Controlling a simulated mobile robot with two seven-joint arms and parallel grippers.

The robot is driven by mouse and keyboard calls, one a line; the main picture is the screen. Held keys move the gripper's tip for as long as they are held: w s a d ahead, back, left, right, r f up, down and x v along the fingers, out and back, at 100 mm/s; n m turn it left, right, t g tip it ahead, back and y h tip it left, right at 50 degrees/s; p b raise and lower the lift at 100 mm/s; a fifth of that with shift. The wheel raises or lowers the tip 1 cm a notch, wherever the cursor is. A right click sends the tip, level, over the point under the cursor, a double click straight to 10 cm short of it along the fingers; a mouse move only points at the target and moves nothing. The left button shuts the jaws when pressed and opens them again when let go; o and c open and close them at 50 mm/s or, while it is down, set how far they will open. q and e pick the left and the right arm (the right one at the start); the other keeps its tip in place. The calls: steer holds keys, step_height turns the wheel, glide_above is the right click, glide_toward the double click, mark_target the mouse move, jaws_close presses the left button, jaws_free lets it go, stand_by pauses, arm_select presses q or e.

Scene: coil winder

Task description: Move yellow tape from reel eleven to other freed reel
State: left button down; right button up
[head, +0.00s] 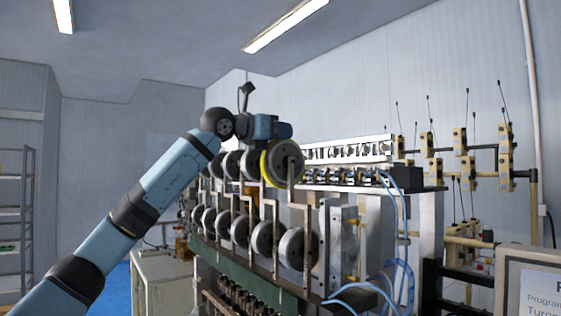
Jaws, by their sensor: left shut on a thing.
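The yellow tape (265,168) shows as a yellow ring around the rim of the rightmost reel (279,160) in the upper row of the coil winder. My left arm comes in from the left, and my left gripper (285,136) is at the top of this reel, shut on the yellow tape. The fingertips are small and partly hidden, so the exact grip is unclear. I cannot read any reel numbers. My right gripper is out of view.
Several grey reels (291,248) without visible yellow tape stand in the lower row, with upright metal brackets in front. More upper reels (231,165) are left of the taped one. Blue hoses (398,210) and a sign (540,290) are at right.

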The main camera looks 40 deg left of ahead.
arm_select(q)
steer(key=shift+w+a+f, duration=0.1)
steer(key=shift+w+a, duration=0.1)
steer(key=shift+a, duration=0.05)
stand_by(0.7)
steer(key=c, duration=1.4)
jaws_free()
steer(key=shift+c, duration=0.2)
steer(key=shift+f, duration=0.2)
jaws_close()
steer(key=shift+r, duration=0.15)
steer(key=shift+s+a+r+b, duration=0.15)
steer(key=shift+s+b, duration=0.1)
steer(key=shift+b, duration=0.05)
stand_by(0.4)
